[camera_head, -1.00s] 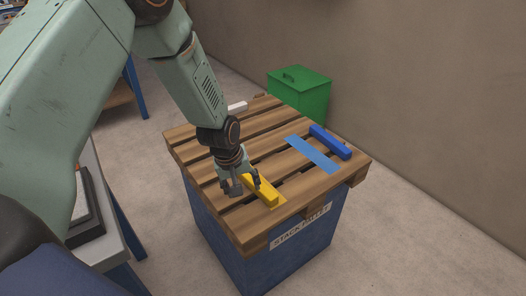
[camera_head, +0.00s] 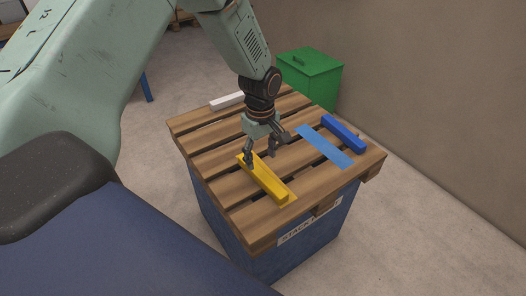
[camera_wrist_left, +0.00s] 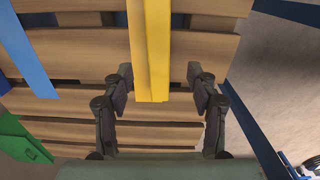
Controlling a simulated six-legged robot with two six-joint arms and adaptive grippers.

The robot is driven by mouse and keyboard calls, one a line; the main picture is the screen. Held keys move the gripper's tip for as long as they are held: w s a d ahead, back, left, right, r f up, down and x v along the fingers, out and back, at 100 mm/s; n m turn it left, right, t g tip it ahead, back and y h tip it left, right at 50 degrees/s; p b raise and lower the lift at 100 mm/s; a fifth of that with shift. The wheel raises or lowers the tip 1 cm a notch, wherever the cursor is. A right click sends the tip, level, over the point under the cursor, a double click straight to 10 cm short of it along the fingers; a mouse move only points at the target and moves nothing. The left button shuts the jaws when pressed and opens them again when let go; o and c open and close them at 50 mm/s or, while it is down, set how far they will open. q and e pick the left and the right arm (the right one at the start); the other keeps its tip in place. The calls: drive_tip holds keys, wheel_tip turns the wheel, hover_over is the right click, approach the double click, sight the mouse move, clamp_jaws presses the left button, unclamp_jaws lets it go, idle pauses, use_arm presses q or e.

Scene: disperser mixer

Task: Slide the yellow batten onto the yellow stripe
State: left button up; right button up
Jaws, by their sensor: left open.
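The yellow batten (camera_head: 266,182) lies on the slatted wooden pallet and also shows in the left wrist view (camera_wrist_left: 157,45). The yellow stripe (camera_head: 291,204) shows as a thin flat margin at the batten's near end and along its edges. The batten lies along it and covers most of it. My left gripper (camera_head: 260,158) is open at the batten's far end. In the left wrist view the batten's end lies between the spread fingers (camera_wrist_left: 160,92), with a gap on both sides. Whether a fingertip touches the batten or pallet is unclear. My right gripper is not in view.
The pallet (camera_head: 222,186) stands on a blue base with a label. A blue stripe (camera_head: 322,150) and a blue batten (camera_head: 344,133) lie to the right. A white batten (camera_head: 227,101) lies at the back left. A green bin (camera_head: 310,78) stands behind the pallet.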

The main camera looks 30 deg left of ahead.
sight(262, 173)
use_arm(q)
wheel_tip(262, 173, down, 8)
drive_tip(key=b, duration=0.2)
drive_tip(key=shift+r+b, duration=0.25)
drive_tip(key=shift+b, duration=0.15)
drive_tip(key=shift+w+d+f, duration=0.1)
drive_tip(key=shift+d+f, duration=0.05)
drive_tip(key=shift+f, duration=0.05)
drive_tip(key=shift+c, duration=0.4)
clamp_jaws()
drive_tip(key=shift+w, duration=0.1)
drive_tip(key=shift+w+a+b, duration=0.25)
drive_tip(key=shift+w+b, duration=0.2)
drive_tip(key=shift+w, duration=0.45)
